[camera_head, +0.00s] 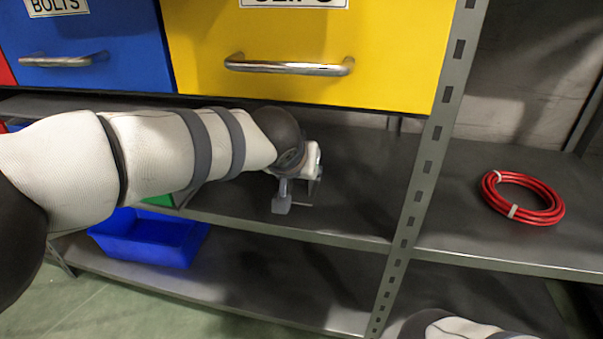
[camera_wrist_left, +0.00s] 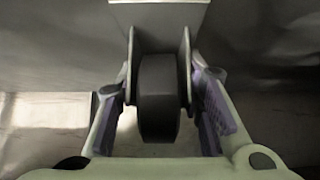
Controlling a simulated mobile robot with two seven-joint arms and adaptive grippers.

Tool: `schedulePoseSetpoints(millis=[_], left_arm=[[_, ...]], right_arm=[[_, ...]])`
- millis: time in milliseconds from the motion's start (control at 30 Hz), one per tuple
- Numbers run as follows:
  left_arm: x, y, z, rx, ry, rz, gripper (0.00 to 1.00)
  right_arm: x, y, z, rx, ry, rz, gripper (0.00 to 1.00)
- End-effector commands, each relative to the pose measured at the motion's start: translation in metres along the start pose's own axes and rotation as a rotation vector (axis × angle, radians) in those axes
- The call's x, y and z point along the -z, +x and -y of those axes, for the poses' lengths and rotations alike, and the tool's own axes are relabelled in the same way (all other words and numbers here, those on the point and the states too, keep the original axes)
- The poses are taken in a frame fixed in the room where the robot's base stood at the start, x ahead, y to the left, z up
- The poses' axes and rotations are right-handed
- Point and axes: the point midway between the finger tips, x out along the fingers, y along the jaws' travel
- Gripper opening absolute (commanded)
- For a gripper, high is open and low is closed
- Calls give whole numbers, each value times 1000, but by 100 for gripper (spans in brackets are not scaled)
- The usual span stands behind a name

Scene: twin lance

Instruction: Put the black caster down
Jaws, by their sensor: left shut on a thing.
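The black caster shows in the left wrist view, with a black wheel (camera_wrist_left: 158,95) in a grey metal fork and a flat plate (camera_wrist_left: 158,14) at the top of the picture. My left gripper (camera_wrist_left: 160,112) is shut on it, with a finger on each side of the fork. In the head view my left gripper (camera_head: 294,196) reaches in over the middle shelf (camera_head: 355,190), below the yellow drawer. The arm and gripper mostly hide the caster there. I cannot tell whether the caster touches the shelf. My right gripper is out of view.
A yellow drawer (camera_head: 390,60) and a blue drawer (camera_head: 130,30) hang just above my left arm. A grey upright post (camera_head: 425,165) stands to the right. Beyond it a red cable coil (camera_head: 523,215) lies on the shelf. A blue bin (camera_head: 150,240) sits on the lower shelf.

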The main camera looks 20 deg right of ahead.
Motion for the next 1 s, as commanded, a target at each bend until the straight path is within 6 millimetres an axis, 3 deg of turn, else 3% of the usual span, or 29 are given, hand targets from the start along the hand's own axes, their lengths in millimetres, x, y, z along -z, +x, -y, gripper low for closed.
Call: schedulePoseSetpoints(millis=[433,467,533,867,1000], left_arm=[[-8,8,0,0,0,-1,0],[-9,8,0,0,0,1,39],[-8,8,0,0,0,0,55],[-6,6,0,1,0,0,55],[4,-11,0,2,3,-2,55]], right_arm=[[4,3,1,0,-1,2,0],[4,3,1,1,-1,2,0],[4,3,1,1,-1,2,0],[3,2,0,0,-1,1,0],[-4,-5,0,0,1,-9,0]])
